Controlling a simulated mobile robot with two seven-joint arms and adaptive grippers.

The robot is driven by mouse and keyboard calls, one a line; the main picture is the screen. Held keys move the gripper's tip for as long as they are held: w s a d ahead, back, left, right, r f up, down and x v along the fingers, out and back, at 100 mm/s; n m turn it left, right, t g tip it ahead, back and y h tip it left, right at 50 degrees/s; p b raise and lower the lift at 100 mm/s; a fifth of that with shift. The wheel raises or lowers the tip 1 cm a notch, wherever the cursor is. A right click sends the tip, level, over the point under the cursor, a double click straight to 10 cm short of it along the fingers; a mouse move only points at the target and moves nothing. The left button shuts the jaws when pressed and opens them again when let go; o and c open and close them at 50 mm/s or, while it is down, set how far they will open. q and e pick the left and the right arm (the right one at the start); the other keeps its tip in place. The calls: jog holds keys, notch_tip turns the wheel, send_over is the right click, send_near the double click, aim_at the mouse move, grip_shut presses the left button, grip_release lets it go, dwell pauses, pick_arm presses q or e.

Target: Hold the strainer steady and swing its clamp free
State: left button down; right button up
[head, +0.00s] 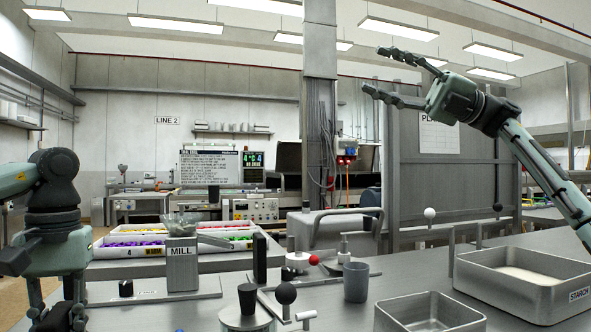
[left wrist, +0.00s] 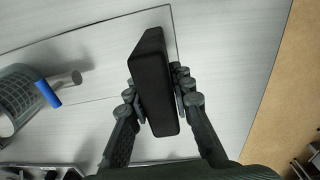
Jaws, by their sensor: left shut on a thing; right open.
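In the left wrist view my left gripper (left wrist: 155,85) is shut on an upright black block or grip (left wrist: 152,70), with a finger on each side. In the head view this gripper (head: 58,312) is at the lower left, its fingers pointing down and partly cut off. A grey mesh cylinder (left wrist: 20,85), which looks like the strainer, is at the left of the wrist view. A blue-sleeved lever (left wrist: 48,93), possibly the clamp, lies against it. Whether the black grip joins the strainer cannot be seen. My right gripper (head: 376,70) is open, empty and high above the bench.
Air under my right gripper is clear.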

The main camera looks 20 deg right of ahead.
jog(key=c, duration=0.9)
jog(key=a+f+m+g+h, duration=0.1)
jog(key=a, duration=0.2)
jog(key=a+f+m+g+h, duration=0.1)
jog(key=a+f, duration=0.1)
jog(key=a, duration=0.2)
jog(key=a+f+m+h, duration=0.1)
jog(key=a+m, duration=0.1)
jog(key=a, duration=0.1)
jog(key=shift+w+a+f+g, duration=0.1)
jog(key=shift+a+f+g, duration=0.1)
jog(key=shift+g, duration=0.2)
grip_shut()
jog(key=s+a+f+m+g+h, duration=0.2)
jog(key=a+f+m+h, duration=0.7)
jog(key=a+f+m, duration=0.25)
notch_tip(320, 180, down, 15)
jog(key=s+d+m+h, duration=0.1)
jog(key=m+h, duration=0.4)
jog(key=m, duration=0.1)
jog(key=shift+f, duration=0.2)
